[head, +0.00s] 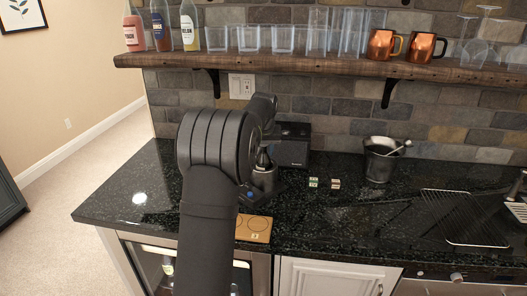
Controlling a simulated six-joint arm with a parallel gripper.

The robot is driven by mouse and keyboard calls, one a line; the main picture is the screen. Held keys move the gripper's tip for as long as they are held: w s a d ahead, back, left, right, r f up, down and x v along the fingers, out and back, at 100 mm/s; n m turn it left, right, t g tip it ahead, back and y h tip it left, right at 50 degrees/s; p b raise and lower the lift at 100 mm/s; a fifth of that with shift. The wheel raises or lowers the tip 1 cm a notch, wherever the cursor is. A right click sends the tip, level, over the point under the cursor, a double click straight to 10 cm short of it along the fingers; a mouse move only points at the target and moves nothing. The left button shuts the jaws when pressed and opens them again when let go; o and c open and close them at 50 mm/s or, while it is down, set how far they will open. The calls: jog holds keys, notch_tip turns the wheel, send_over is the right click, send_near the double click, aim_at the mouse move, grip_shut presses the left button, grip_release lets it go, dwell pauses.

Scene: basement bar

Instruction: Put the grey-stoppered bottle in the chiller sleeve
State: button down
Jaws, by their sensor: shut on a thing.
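My gripper (266,153) is mostly hidden behind my own forearm and wrist, above the left part of the black counter. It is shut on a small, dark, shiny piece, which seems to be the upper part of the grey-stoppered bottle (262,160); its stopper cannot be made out. Directly below is a dark grey upright cylinder, seemingly the chiller sleeve (265,180), partly covered by my arm. The bottle's lower end seems to be at or inside the sleeve's mouth, but I cannot tell how deep.
A black box (293,148) stands behind the sleeve. A wooden board (254,229) lies at the front edge, with two small blocks (335,184) to the right. A metal bucket (380,162) and wire rack (462,218) stand farther right. A shelf (330,66) holds bottles, glasses and copper mugs.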

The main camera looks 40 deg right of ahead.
aim_at(264, 170)
jog(key=shift+f, duration=0.35)
jog(key=c, duration=0.9)
grip_release()
jog(key=v, duration=1.2)
